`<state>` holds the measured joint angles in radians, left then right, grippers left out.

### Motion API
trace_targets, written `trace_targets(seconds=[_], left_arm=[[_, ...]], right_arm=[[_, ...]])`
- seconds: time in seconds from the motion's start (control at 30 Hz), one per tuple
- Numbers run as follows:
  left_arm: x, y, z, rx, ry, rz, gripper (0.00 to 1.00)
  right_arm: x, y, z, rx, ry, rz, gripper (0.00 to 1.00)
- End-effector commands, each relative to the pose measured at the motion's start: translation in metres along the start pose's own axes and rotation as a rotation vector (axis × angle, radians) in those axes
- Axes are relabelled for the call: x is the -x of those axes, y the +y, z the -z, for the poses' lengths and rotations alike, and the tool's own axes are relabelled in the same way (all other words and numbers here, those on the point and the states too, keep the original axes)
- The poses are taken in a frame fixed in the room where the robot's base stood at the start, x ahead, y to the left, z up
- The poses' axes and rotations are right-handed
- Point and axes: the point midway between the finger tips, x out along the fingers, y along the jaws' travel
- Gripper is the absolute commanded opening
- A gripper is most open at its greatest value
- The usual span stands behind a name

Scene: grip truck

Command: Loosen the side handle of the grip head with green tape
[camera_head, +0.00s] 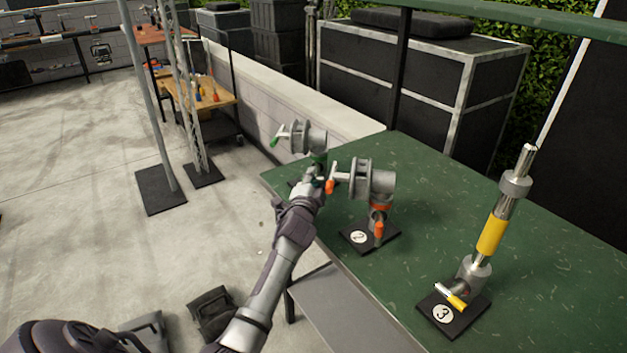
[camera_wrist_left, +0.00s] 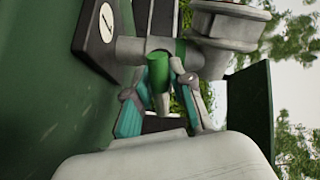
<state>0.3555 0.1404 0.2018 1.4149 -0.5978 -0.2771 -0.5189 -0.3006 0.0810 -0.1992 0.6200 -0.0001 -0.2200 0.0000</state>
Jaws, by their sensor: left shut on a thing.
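The grip head with green tape (camera_head: 305,138) stands at the near left corner of the green table, with a green-tipped handle sticking out to the left at its top. My left gripper (camera_head: 318,182) is at its lower part and hides much of its base. In the left wrist view, the green side handle (camera_wrist_left: 158,72) sits between the teal-padded fingers (camera_wrist_left: 158,108), which are shut on it. The grey head body (camera_wrist_left: 225,30) and the black base plate (camera_wrist_left: 103,30) show beyond it. My right gripper is not in view.
The orange-taped grip head (camera_head: 372,180) on plate 2 stands close to the right of my left gripper. A yellow-taped post (camera_head: 492,235) on plate 3 stands farther right. The green table (camera_head: 440,175) is mostly clear elsewhere. Black cases (camera_head: 400,75) stand behind it.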

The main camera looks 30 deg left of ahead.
Motion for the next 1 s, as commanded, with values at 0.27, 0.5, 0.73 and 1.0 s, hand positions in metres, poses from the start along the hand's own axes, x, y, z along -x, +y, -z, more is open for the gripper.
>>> trace_targets(seconds=[0.27, 0.5, 0.73, 1.0], left_arm=[[0.0001, 0.0010, -0.0001, 0.266, -0.001, -0.001, 0.00], [0.0001, 0.0008, 0.0007, 0.494, 0.000, -0.001, 0.00], [0.0000, 0.0004, 0.0011, 0.698, 0.000, -0.001, 0.00], [0.0000, 0.0010, 0.0013, 0.884, 0.000, -0.002, 0.00]], right_arm=[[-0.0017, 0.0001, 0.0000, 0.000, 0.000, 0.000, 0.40], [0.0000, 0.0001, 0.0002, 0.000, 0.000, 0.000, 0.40], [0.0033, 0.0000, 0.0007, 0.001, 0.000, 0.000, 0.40], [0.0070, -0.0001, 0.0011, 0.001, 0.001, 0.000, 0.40]])
